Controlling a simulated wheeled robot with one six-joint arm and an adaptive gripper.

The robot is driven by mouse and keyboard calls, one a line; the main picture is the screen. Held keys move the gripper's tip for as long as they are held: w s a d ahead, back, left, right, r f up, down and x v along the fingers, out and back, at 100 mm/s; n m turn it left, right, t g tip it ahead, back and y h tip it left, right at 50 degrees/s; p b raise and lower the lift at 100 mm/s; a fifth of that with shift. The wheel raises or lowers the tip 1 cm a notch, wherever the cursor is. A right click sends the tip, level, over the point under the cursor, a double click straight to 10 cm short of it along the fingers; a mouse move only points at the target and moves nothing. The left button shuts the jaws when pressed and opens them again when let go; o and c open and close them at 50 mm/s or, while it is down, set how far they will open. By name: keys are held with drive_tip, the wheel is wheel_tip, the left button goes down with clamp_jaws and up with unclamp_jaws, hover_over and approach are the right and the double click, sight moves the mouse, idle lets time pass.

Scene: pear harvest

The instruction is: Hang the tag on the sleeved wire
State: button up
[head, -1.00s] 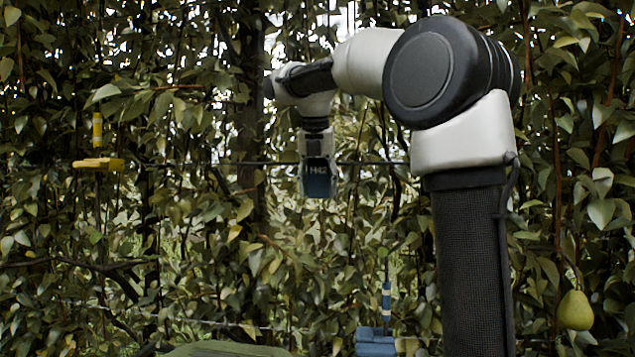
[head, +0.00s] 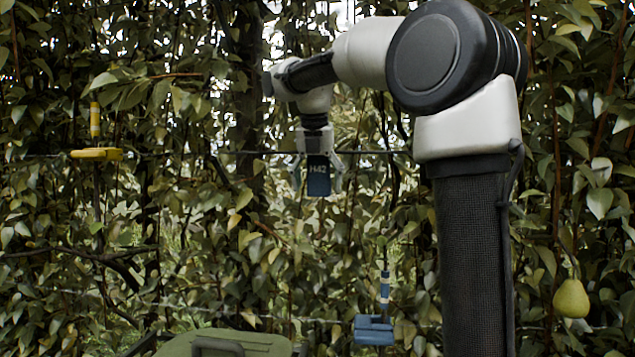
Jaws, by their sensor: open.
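A blue tag (head: 319,177) marked H42 hangs upright in the middle of the head view, its top at about the height of the dark wire (head: 235,152). My gripper (head: 318,187) points down over the tag. Its fingers are spread to the left and right of the tag, with gaps between them and its edges. The gripper body covers the tag's top, so I cannot see how the tag meets the wire. No separate sleeve on the wire can be made out here.
A yellow clip-like piece with a striped stem (head: 96,154) is at the wire on the left. A similar blue piece (head: 374,330) sits lower down. A pear (head: 571,298) hangs at the right. A green container (head: 225,343) is at the bottom. Dense leaves stand behind.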

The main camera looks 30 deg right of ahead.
drive_tip(key=v, duration=1.2)
drive_tip(key=s+d+f+m+y, duration=0.1)
drive_tip(key=s+f+m, duration=1.1)
drive_tip(key=f+m, duration=0.2)
drive_tip(key=s+d+f+m+t+y, duration=0.1)
drive_tip(key=s+d+f+m, duration=0.1)
drive_tip(key=s+f+m, duration=1)
wheel_tip(320, 180, down, 6)
drive_tip(key=m, duration=0.3)
drive_tip(key=shift+s+f, duration=0.2)
drive_tip(key=shift+s, duration=0.2)
drive_tip(key=shift+d, duration=0.15)
